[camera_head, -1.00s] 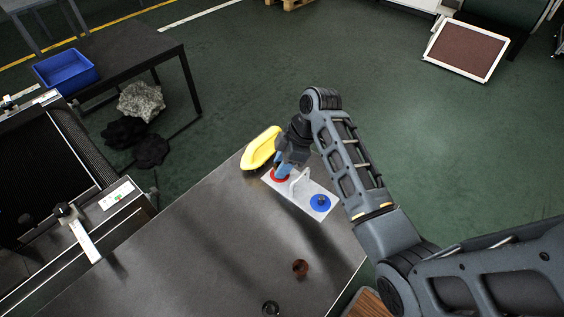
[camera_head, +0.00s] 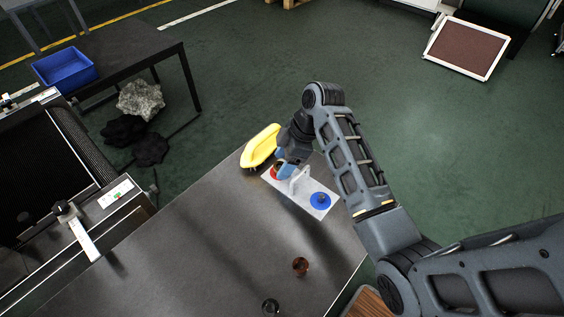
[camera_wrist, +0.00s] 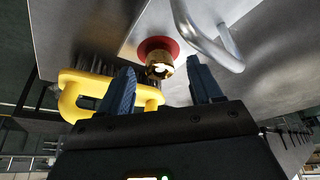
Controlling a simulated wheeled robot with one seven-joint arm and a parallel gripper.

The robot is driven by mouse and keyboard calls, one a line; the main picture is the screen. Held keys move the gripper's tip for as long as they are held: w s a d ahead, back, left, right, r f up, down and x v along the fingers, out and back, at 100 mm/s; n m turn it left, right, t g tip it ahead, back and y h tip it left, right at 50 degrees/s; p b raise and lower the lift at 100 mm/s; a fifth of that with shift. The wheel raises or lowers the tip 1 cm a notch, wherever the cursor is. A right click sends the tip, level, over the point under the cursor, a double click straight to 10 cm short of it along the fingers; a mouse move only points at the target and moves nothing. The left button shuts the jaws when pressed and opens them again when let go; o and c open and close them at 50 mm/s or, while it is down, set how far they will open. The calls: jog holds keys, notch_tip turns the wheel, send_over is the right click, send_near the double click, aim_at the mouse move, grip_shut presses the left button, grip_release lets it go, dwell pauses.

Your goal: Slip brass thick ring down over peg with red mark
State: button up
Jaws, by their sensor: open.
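The brass thick ring (camera_wrist: 153,59) is at the red mark (camera_wrist: 158,44) in the wrist view. It appears to sit around the peg there, with a bright tip showing in its middle; how far down it sits is hard to tell. My gripper (camera_wrist: 162,82) is open, its two blue fingers on either side of the ring and apart from it. In the head view the red mark (camera_head: 273,174) shows at the left end of the pale plate (camera_head: 300,204), partly hidden by my gripper (camera_head: 284,170).
A metal handle (camera_head: 299,179) rises from the plate beside my gripper. The blue mark (camera_head: 320,201) with its peg is at the right end. A yellow brush (camera_head: 261,147) lies close left. A copper-coloured ring (camera_head: 300,266) and a dark ring (camera_head: 270,307) lie nearer on the table.

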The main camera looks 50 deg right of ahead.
jog(key=v, duration=0.6)
jog(key=shift+r, duration=0.3)
jog(key=shift+s, duration=0.1)
